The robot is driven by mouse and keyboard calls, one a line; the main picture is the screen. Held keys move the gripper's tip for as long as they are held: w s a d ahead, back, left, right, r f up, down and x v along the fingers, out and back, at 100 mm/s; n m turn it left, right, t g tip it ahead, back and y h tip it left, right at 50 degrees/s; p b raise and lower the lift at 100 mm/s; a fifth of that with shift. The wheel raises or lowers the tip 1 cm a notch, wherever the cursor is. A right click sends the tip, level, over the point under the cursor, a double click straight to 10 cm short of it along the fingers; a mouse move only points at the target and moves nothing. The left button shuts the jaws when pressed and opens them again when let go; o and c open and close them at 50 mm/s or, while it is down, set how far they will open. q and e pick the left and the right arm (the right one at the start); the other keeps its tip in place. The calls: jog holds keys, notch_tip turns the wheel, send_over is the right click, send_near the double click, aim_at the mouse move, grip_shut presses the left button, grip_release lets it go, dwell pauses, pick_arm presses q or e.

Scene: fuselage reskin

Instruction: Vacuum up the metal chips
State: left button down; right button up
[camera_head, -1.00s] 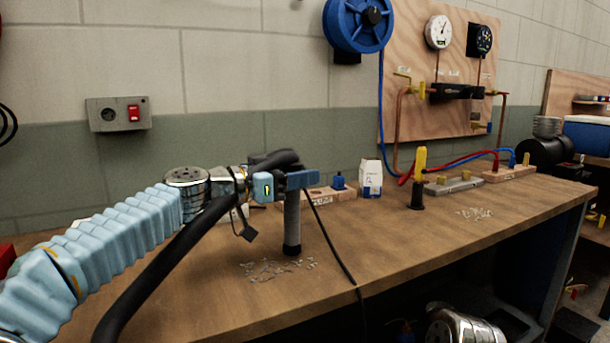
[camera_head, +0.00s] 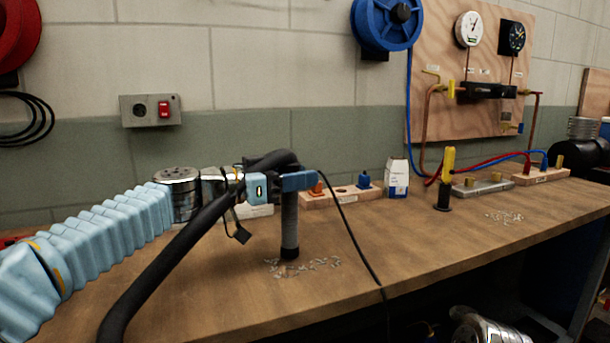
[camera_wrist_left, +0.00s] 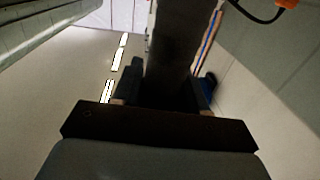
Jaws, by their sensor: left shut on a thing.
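My left gripper (camera_head: 296,181) is shut on the vacuum nozzle (camera_head: 290,228), a dark grey upright tube with a black tip. A thick black hose (camera_head: 165,258) runs from its top down to the lower left. A second small patch of chips (camera_head: 505,217) lies farther right. In the left wrist view a dark body (camera_wrist_left: 168,50) fills the space between the fingers.
On the workbench (camera_head: 400,245), a yellow-and-black tool (camera_head: 445,180) stands between the chip patches. A white box (camera_head: 397,178) and a wooden block (camera_head: 335,195) stand behind. A thin black cable (camera_head: 358,240) crosses the bench beside the nearer chips. The front middle is clear.

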pick_arm(q)
jog(key=shift+v, duration=1.5)
jog(key=shift+d, duration=5.55)
notch_tip(320, 180, up, 8)
jog(key=p, duration=0.1)
jog(key=shift+f+p, duration=0.15)
jog(key=shift+p, duration=0.2)
jog(key=shift+w, duration=0.1)
